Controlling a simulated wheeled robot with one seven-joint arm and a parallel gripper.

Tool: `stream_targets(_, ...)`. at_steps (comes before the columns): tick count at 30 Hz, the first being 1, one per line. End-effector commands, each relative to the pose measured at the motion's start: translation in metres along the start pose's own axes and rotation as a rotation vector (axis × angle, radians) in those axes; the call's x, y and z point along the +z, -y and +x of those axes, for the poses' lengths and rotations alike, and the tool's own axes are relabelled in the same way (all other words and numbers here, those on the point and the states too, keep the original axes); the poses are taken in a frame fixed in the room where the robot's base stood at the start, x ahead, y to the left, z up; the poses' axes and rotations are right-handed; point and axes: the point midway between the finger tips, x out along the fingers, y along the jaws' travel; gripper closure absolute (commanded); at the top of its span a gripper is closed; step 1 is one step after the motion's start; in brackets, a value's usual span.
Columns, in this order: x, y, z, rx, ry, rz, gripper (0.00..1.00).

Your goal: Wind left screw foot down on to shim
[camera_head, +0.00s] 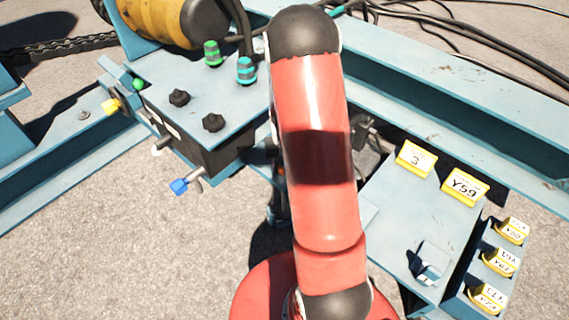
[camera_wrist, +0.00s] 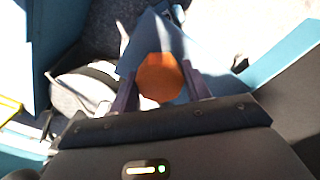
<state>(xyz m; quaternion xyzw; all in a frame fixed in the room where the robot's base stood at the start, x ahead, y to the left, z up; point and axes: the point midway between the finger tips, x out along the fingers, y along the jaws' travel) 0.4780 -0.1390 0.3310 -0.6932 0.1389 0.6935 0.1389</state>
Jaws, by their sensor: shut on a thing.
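In the wrist view an orange, many-sided knob (camera_wrist: 160,77) sits between the two dark fingers of my gripper (camera_wrist: 160,84). The fingers are shut on it, one on each side. It looks like the head of the screw foot; its screw and foot below are hidden. No shim can be made out in either view. In the head view my red arm covers the middle, and the gripper and most of the knob are hidden behind it.
A blue control box (camera_head: 205,105) with knobs and levers stands left of my arm. A blue shelf (camera_head: 400,225) with yellow tags (camera_head: 465,187) lies right. A long blue beam (camera_head: 455,95) and black cables run behind. Open ground (camera_head: 130,250) shows at lower left.

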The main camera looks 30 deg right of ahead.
Motion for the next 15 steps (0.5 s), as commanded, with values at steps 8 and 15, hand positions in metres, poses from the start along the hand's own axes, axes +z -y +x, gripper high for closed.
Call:
stream_targets(8, -0.0009, 0.0007, -0.0005, -0.001, -0.003, 0.079, 0.75)
stream_targets(15, -0.001, 0.0008, -0.0006, -0.001, -0.003, 0.094, 0.75)
